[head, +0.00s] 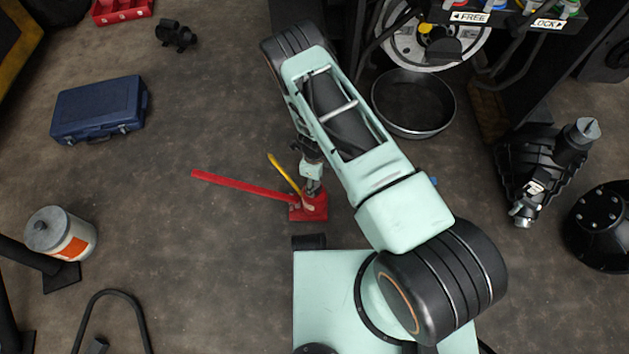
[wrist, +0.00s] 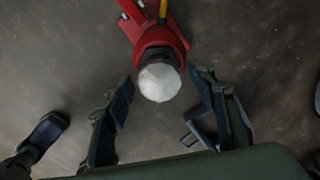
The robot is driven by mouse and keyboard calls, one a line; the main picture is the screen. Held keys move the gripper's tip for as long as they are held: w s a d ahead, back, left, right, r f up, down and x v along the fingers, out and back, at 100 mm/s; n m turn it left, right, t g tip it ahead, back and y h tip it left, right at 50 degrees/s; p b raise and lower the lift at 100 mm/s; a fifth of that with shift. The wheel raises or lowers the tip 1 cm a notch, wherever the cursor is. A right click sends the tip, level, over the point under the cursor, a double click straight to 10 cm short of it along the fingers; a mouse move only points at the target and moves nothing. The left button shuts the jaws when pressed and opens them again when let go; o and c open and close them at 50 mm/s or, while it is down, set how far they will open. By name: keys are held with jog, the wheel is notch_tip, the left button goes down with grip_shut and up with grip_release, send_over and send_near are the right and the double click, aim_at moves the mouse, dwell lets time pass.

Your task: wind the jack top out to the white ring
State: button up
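The red bottle jack (head: 312,207) stands on the floor in front of my base, with a long red handle (head: 240,184) reaching left and a yellow lever (head: 284,173) beside it. In the wrist view the jack's red body (wrist: 163,38) shows from above, with its pale faceted top (wrist: 159,82) on a dark collar. My gripper (wrist: 160,88) is open, one finger on each side of the jack top, with gaps visible on both sides. In the head view my gripper (head: 313,186) is over the jack and partly hides it. I cannot make out a white ring.
A blue case (head: 98,108) and a white canister with an orange label (head: 61,234) stand on the left. A round black pan (head: 413,103) lies at the upper right. A black mechanical part (head: 540,170) is at the right. Floor around the jack is mostly clear.

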jog(key=shift+w+a+r, duration=0.1)
jog(key=shift+r, duration=0.55)
notch_tip(320, 180, up, 11)
dwell(0.4)
notch_tip(320, 180, up, 15)
jog(key=p, duration=1.4)
jog(key=shift+f, duration=0.15)
